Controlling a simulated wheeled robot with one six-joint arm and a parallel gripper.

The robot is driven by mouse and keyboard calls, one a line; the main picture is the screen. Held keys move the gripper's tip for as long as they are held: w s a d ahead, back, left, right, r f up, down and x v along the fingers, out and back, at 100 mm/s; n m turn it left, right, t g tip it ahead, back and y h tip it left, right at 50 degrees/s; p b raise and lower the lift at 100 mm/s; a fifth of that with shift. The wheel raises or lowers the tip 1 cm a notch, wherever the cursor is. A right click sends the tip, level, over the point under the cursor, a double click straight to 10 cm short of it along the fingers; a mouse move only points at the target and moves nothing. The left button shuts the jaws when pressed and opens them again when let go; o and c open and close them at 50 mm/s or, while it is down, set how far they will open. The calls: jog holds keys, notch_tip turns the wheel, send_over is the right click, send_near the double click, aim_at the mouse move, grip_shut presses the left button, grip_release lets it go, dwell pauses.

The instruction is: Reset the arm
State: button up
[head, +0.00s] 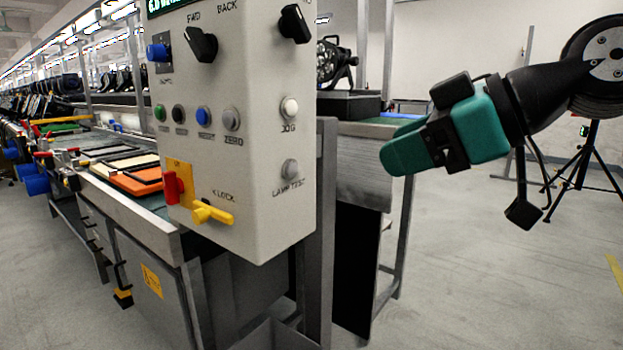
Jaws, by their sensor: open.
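My gripper (402,142) is teal and black. It hangs in the air at the right of the head view, with its fingers towards the left and nothing seen in them. It is open, though the gap between the fingers is hard to see from this side. My arm reaches in from the right edge. A beige control box (240,130) stands to the left of my gripper, apart from it. It carries black knobs, several round buttons, a red switch (174,188) and a yellow lever handle (211,213).
A long workbench line (135,205) with orange and black trays runs back at the left. A stage light (335,62) stands on a black case behind the box. A black tripod (588,165) stands at the right. The grey floor (480,280) below my gripper is clear.

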jog(key=s+d+f+m+g+h, duration=0.2)
jog(key=s+f+m+g+h, duration=0.15)
jog(key=s+f, duration=0.45)
jog(key=s+d+f+m+g+h, duration=0.2)
jog(key=s+f+g, duration=0.2)
jog(key=s+f, duration=0.5)
notch_tip(320, 180, up, 25)
jog(key=w+p, duration=0.2)
jog(key=p, duration=2.4)
jog(key=shift+w, duration=0.2)
jog(key=shift+a+m, duration=0.1)
jog(key=shift+m, duration=0.15)
